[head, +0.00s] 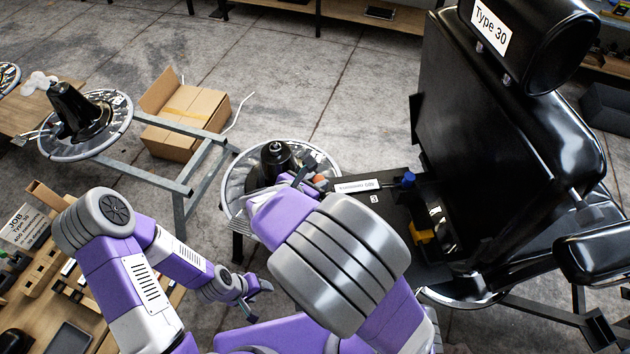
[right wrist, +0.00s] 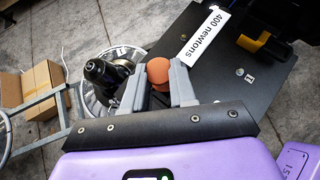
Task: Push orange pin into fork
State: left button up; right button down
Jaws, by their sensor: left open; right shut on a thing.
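The orange pin shows as a round orange head (right wrist: 158,70) between the fingers of my right gripper (right wrist: 160,64) in the right wrist view. My right gripper (head: 308,180) is shut on it beside the left end of the black plate (head: 390,212); a bit of the orange pin (head: 321,181) shows in the head view. The pin's shaft is hidden. I cannot make out the fork, nor whether the pin touches it. My left gripper (head: 250,290) is open and empty, low at the left and away from the plate.
The plate carries a "400 newtons" label (right wrist: 205,36), a blue knob (head: 408,178) and a yellow part (head: 422,232). The black chair (head: 500,140) stands at the right. A round base with a black cone (head: 276,157) is behind my right gripper. A cardboard box (head: 186,115) lies at back left.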

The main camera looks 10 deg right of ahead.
jog(key=shift+f+b, duration=1.65)
jog(key=shift+f, duration=0.6)
jog(key=c, duration=0.8)
grip_release()
jog(key=p+v, duration=0.1)
jog(key=v, duration=0.6)
jog(key=shift+s+a+r, duration=0.15)
jog(key=shift+a+r, duration=0.05)
